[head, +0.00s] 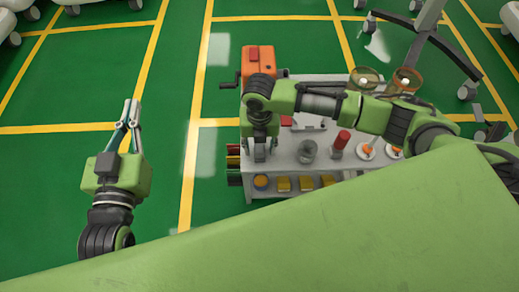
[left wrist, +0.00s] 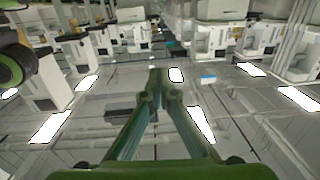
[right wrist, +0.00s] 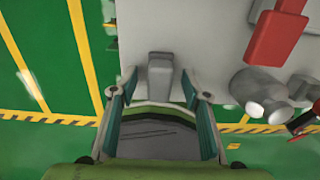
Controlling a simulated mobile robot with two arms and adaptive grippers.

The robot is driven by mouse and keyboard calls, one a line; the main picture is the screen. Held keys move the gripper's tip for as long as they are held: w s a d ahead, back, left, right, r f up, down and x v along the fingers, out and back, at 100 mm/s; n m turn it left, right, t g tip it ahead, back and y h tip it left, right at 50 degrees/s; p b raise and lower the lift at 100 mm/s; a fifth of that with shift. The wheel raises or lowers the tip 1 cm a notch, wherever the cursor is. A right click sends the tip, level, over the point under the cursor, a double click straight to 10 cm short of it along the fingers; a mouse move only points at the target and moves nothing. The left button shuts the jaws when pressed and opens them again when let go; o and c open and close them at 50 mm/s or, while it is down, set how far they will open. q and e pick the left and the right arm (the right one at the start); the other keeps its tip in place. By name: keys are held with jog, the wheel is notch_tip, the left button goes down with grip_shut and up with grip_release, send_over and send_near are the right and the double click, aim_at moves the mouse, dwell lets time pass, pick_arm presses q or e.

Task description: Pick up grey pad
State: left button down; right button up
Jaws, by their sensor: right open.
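A grey block-like piece (right wrist: 160,78), which may be the grey pad, lies on the pale cart top (right wrist: 205,30) in the right wrist view. My right gripper (right wrist: 160,97) is open, with its fingers on either side of the near end of this piece. I cannot tell whether they touch it. In the head view my right gripper (head: 260,152) points down at the cart's left front corner, and its wrist hides what lies under it. My left gripper (head: 133,104) is shut and empty over the floor left of the cart. Its closed fingers (left wrist: 157,78) fill the middle of the left wrist view.
An orange box with a crank (head: 263,62) stands behind my right wrist. A clear jar (head: 307,151), a red cylinder (head: 341,140) and amber bowls (head: 365,78) stand to the right. Yellow items (head: 283,184) sit on a lower shelf. Green floor (head: 60,175) at left is clear.

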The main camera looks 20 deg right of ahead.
aim_at(261, 147)
grip_shut()
